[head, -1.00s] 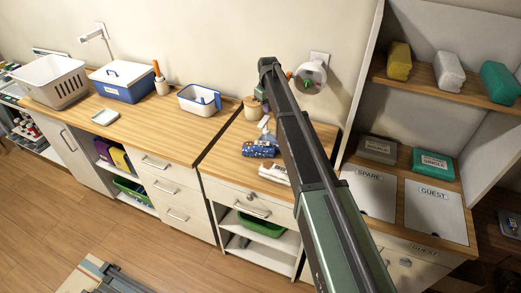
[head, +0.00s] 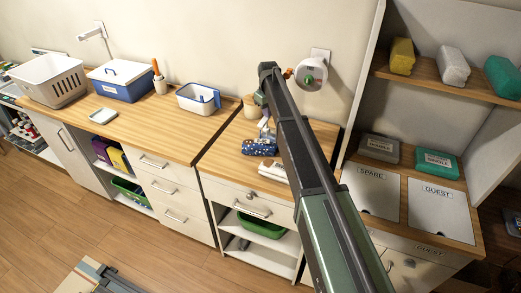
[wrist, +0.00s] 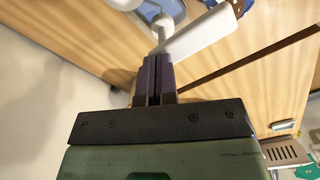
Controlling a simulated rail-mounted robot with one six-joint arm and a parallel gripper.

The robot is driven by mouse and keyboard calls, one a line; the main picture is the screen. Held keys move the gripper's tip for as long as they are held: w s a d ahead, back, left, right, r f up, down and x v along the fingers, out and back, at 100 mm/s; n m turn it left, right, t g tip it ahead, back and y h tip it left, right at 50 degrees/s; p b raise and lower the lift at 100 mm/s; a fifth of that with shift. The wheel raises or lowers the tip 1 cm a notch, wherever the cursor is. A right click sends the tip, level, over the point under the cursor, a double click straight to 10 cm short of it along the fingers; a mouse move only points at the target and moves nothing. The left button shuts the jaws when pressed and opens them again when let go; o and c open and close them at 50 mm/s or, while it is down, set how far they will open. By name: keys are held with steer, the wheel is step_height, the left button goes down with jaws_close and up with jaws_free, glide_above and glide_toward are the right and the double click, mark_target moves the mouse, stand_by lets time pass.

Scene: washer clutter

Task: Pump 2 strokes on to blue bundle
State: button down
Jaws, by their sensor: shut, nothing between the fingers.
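The blue bundle (head: 259,148), dark blue with pale specks, lies on the right counter in the head view. A white pump (head: 266,135) stands just behind it, partly hidden by my arm. In the wrist view the white pump head (wrist: 162,22) and its long white spout (wrist: 200,34) show, the spout reaching right. My gripper (wrist: 155,60) is shut and empty, its dark purple fingertips close to the pump head. I cannot tell whether they touch it. In the head view my gripper (head: 263,122) is small, above the pump.
A white folded bundle (head: 272,171) lies in front of the blue one, partly behind my arm. A white tub (head: 197,98) and a blue box (head: 124,82) stand on the left counter. A round wall device (head: 310,78) and a shelf unit (head: 378,80) are behind and right.

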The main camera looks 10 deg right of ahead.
steer(key=shift+f, duration=0.1)
steer(key=shift+r+p, duration=1.85)
steer(key=shift+p, duration=0.05)
step_height(320, 180, up, 6)
steer(key=p, duration=0.6)
